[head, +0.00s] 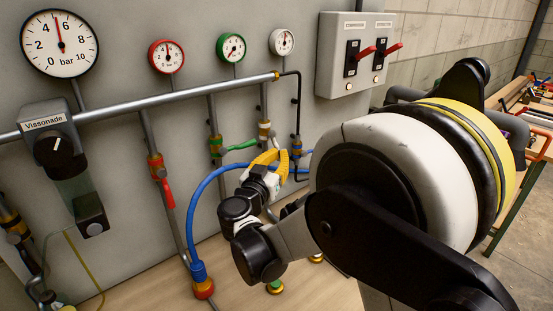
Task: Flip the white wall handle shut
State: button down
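A white-rimmed gauge (281,42) hangs on the grey wall panel. The pipe below it runs down to a brass valve (264,130) with a pale band. The white handle cannot be made out clearly; my gripper (270,160), with yellow-orange parts, covers the area just below this valve. Whether the gripper touches the handle, and whether its fingers are open or shut, cannot be told from here.
A green handle (241,144) sticks out close to the left of my gripper. A red handle (168,192) hangs down farther left. A blue hose (192,210) arches beside and behind my gripper. A switch box (353,55) with red levers is above right.

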jog(key=w+d+r+n+t+b, duration=0.2)
jog(key=w+d+r+t, duration=0.1)
jog(key=d+r, duration=0.1)
jog(key=shift+h, duration=0.3)
dwell(1.0)
jog(key=shift+w+d, duration=0.1)
dwell(0.4)
